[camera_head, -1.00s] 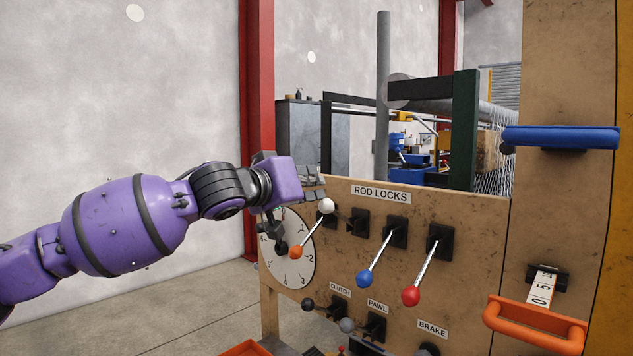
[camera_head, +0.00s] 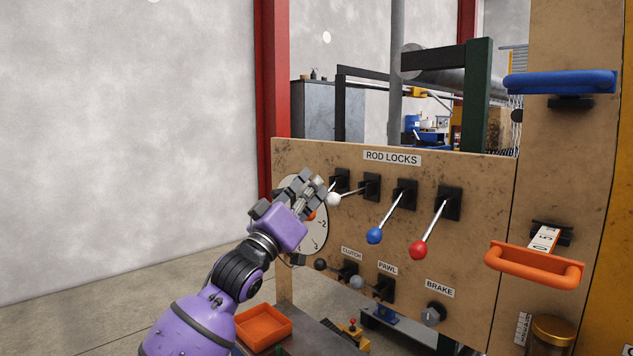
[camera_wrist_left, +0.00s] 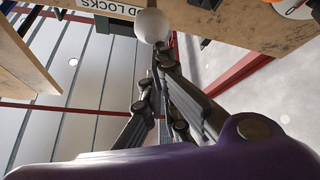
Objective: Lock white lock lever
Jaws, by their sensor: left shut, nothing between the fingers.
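The white lock lever's ball knob (camera_head: 333,199) sits left of and slightly below its black mount (camera_head: 371,187) on the board under the ROD LOCKS label. Its short rod runs nearly level in the picture. My left gripper (camera_head: 321,185) is shut and empty, with its fingertips beside the white knob on its upper left. In the left wrist view the white knob (camera_wrist_left: 152,26) is just beyond the closed fingertips (camera_wrist_left: 163,50); whether they touch it I cannot tell. My right gripper is not in view.
The orange lever knob (camera_head: 311,216) is partly hidden behind my left gripper. The blue (camera_head: 374,236) and red (camera_head: 418,250) levers hang down-left to the right. Clutch and pawl levers sit below. An orange tray (camera_head: 263,327) lies lower left. Room left of the board is clear.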

